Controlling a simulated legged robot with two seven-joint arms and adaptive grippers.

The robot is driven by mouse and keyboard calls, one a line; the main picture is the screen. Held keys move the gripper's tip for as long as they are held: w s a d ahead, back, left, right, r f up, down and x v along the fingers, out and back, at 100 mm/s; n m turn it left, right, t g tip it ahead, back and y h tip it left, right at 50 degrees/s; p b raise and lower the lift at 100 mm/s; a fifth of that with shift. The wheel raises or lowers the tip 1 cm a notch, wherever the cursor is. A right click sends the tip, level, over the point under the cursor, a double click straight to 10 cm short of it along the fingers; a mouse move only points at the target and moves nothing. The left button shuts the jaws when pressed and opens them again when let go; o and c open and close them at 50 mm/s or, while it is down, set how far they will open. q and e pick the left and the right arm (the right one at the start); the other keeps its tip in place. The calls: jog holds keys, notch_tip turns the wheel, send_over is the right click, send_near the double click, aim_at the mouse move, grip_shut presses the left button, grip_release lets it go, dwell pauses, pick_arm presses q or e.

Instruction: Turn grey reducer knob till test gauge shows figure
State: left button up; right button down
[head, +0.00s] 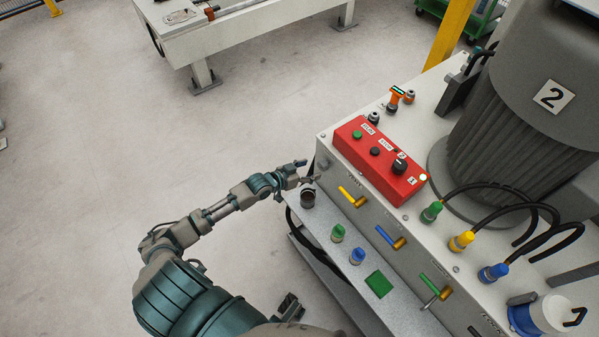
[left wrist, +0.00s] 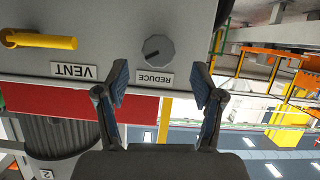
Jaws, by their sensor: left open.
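The grey reducer knob (left wrist: 158,50) shows upside down in the left wrist view, on a grey panel above a label reading REDUCE (left wrist: 153,78). A dark pointer mark is on its face. My left gripper (left wrist: 161,84) is open and empty, its two fingers apart on either side of the knob's line and not seen touching it. In the head view the left gripper (head: 306,174) is at the near left corner of the grey cabinet (head: 330,140).
A yellow lever (left wrist: 40,41) is beside the VENT label. A red control box (head: 380,160) sits on the cabinet top. A shelf below holds a dark cup (head: 308,197) and green and blue fittings (head: 357,256). Hoses lie on the right.

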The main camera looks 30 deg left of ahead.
pick_arm(q)
jog(key=v, duration=0.5)
jog(key=shift+s+a+r, duration=0.1)
jog(key=shift+s, duration=0.25)
jog(key=s+d+f+n+g+y+p, duration=0.1)
jog(key=s+f+g+y+p, duration=0.1)
jog(key=s+f, duration=0.5)
jog(key=s+f+g+y+p, duration=0.15)
jog(key=s+f, duration=0.25)
jog(key=f, duration=0.7)
jog(key=s+d+f+g+p, duration=0.1)
jog(key=s+d+f+g, duration=0.2)
jog(key=s, duration=0.8)
jog(key=s+d+f+g+p, duration=0.2)
jog(key=s+d+f+g, duration=0.2)
jog(key=s+d+f, duration=0.4)
jog(key=s+f+y, duration=0.1)
jog(key=s+f, duration=0.1)
jog(key=s, duration=0.1)
jog(key=shift+s+f, duration=0.2)
jog(key=shift+s, duration=0.15)
pick_arm(e)
jog(key=s+f, duration=0.2)
jog(key=f, duration=0.7)
jog(key=s+f, duration=0.1)
jog(key=f, duration=0.8)
jog(key=shift+s+d+g, duration=0.2)
jog(key=shift+s+g, duration=0.1)
jog(key=shift+s, duration=0.1)
